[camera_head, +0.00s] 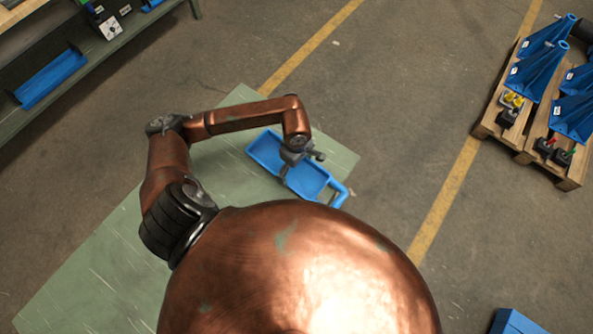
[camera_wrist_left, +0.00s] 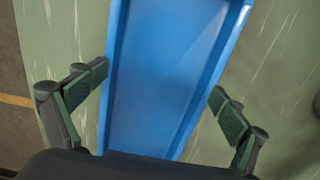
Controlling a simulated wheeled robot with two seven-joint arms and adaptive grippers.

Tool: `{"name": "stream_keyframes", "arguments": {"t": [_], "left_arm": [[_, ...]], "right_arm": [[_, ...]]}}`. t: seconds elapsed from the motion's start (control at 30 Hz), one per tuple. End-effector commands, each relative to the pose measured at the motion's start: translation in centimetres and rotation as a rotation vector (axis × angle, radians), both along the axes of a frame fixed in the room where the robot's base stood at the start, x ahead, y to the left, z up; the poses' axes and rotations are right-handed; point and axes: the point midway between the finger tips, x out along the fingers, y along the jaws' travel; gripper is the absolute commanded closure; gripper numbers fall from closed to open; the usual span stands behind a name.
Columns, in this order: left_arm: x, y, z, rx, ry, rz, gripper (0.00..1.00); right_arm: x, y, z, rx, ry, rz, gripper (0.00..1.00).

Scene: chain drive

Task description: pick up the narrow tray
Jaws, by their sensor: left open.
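The narrow tray (camera_head: 308,181) is blue and shallow, with a looped handle at its lower right end. It lies on the green table in the head view. My left gripper (camera_head: 297,160) is over the tray's middle and hides part of it. In the left wrist view the tray (camera_wrist_left: 165,70) runs between the two fingers of the open left gripper (camera_wrist_left: 163,108). I cannot tell the exact height of the fingers. My right gripper is not in view.
The green table (camera_head: 90,270) is otherwise bare where visible. A shelf with a blue tray-like piece (camera_head: 50,78) stands at the upper left. A blue object (camera_head: 515,322) shows at the lower right.

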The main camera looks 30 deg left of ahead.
Motion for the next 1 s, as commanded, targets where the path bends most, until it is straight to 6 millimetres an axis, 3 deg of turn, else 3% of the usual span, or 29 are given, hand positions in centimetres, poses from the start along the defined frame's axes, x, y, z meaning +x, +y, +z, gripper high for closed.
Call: {"name": "stream_keyframes", "arguments": {"t": [0.1,0.2,0.6,1.0], "left_arm": [[0.0,0.0,-0.1,0.0,-0.001,0.0,0.0],[0.0,0.0,0.0,0.0,0.0,0.0,0.01],[0.0,0.0,0.0,0.0,0.0,0.0,0.29],[0.0,0.0,0.0,0.0,0.0,0.0,0.56]], "right_arm": [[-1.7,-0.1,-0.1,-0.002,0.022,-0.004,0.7],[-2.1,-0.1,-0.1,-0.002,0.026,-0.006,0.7],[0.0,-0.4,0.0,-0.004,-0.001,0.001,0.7],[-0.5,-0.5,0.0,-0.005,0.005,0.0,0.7]]}}
